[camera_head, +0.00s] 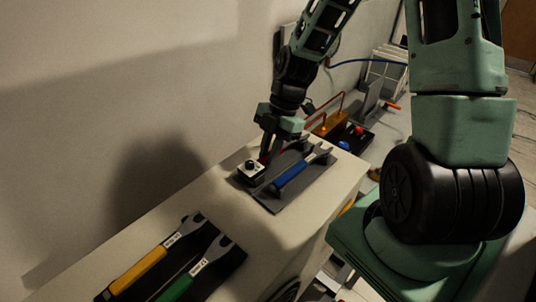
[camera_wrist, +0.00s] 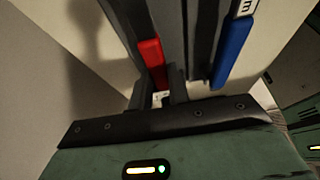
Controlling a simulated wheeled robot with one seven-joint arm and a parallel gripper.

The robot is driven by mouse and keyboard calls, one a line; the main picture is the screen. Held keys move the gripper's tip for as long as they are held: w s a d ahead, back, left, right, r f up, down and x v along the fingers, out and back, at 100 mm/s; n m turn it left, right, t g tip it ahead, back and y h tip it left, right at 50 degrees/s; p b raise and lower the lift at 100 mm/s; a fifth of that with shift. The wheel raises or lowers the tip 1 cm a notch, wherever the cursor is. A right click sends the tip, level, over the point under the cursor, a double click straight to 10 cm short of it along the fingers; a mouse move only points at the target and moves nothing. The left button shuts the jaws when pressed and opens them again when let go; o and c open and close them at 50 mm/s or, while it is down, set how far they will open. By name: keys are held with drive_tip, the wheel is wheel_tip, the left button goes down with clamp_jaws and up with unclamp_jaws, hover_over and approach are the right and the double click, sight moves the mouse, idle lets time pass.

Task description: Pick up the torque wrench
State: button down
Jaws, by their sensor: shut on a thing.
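A red-handled wrench (camera_wrist: 151,56) lies between my fingers in the wrist view; a bit of its red handle (camera_head: 265,157) shows under my gripper in the head view. My gripper (camera_wrist: 162,97) is shut on this red handle, low over the dark grey mat (camera_head: 275,206). It also shows in the head view (camera_head: 268,150), and it hides much of the wrench. I cannot tell whether the wrench touches the mat. A blue-handled wrench (camera_head: 289,175) lies to the right on the same mat; its handle (camera_wrist: 232,48) shows at the right in the wrist view.
Yellow-handled (camera_head: 146,266) and green-handled (camera_head: 181,284) wrenches lie on a nearer dark mat. A wall (camera_head: 100,120) runs along the left. Pale bench top (camera_head: 235,220) is clear between the mats.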

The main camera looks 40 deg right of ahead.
drive_tip(key=shift+r, duration=0.15)
wheel_tip(320, 180, up, 10)
drive_tip(key=b, duration=0.1)
drive_tip(key=shift+r+b, duration=0.15)
drive_tip(key=shift+b, duration=0.15)
drive_tip(key=c, duration=2.1)
unclamp_jaws()
clamp_jaws()
